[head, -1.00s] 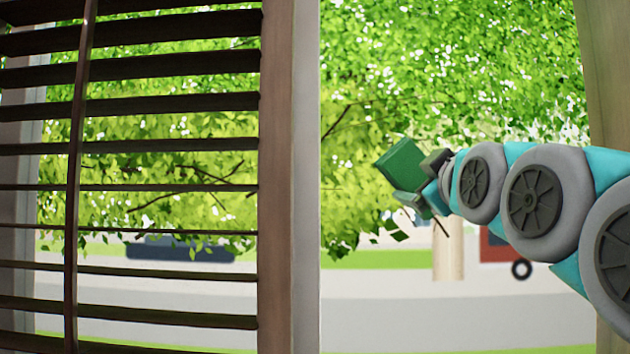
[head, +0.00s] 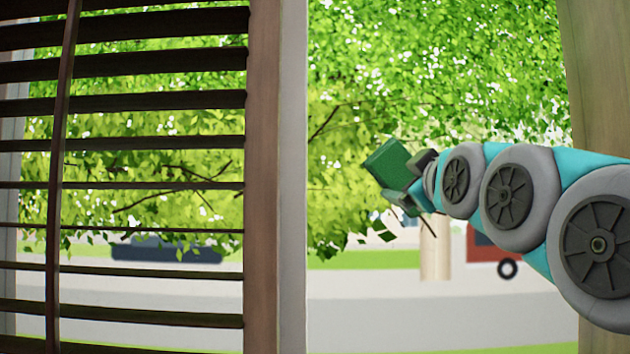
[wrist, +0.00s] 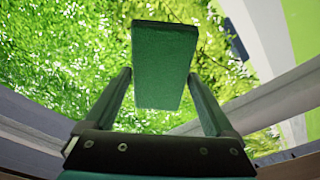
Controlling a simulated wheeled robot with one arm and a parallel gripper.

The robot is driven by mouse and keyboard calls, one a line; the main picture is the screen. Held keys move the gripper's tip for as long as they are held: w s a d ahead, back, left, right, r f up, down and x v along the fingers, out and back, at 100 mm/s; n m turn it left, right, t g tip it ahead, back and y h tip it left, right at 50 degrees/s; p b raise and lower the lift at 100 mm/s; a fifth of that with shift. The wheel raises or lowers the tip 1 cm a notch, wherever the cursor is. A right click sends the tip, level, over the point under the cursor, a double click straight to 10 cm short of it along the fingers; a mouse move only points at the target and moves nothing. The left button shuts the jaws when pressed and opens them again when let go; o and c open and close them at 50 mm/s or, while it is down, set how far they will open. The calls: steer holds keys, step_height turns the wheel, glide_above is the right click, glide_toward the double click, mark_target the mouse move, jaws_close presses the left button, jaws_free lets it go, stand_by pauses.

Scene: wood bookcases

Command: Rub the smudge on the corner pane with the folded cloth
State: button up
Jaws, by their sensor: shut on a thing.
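My gripper (head: 408,182) is shut on the green folded cloth (head: 388,163), which looks like a thick flat pad. In the wrist view the cloth (wrist: 163,60) stands out beyond the two fingers, with leaves and road behind it. In the head view the cloth is tilted in front of the right, unshaded window pane (head: 350,290). I cannot tell whether the cloth touches the glass. I cannot make out a smudge against the bright leaves, and cannot tell which pane is the corner pane.
Dark slatted blinds (head: 150,100) cover the left window. A wood post (head: 262,180) divides it from the right pane, and another wood upright (head: 600,80) stands at the right edge. Trees, a road and vehicles show outside. No objects stand in front of the right pane's left half.

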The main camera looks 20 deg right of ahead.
steer(key=d+b, duration=0.1)
steer(key=s+d, duration=0.1)
steer(key=d, duration=0.1)
steer(key=shift+d+b, duration=0.2)
steer(key=shift+b, duration=0.15)
steer(key=shift+w+a, duration=0.1)
steer(key=shift+w+a+f, duration=0.1)
steer(key=shift+w+a, duration=0.25)
steer(key=shift+a, duration=0.55)
steer(key=shift+w+a, duration=0.3)
steer(key=shift+a, duration=0.6)
steer(key=shift+a+r+b+v, duration=0.1)
steer(key=shift+b+v, duration=0.15)
steer(key=shift+v, duration=0.75)
steer(key=shift+a+r+b+v, duration=0.1)
steer(key=shift+b+v, duration=0.15)
steer(key=shift+v, duration=0.7)
steer(key=shift+a+r+b+v, duration=0.15)
steer(key=shift+b+v, duration=0.1)
steer(key=shift+v, duration=0.75)
steer(key=shift+s+r, duration=0.1)
steer(key=v, duration=0.2)
steer(key=shift+s+a+r, duration=0.1)
steer(key=shift+s+a, duration=0.1)
steer(key=shift+s, duration=0.2)
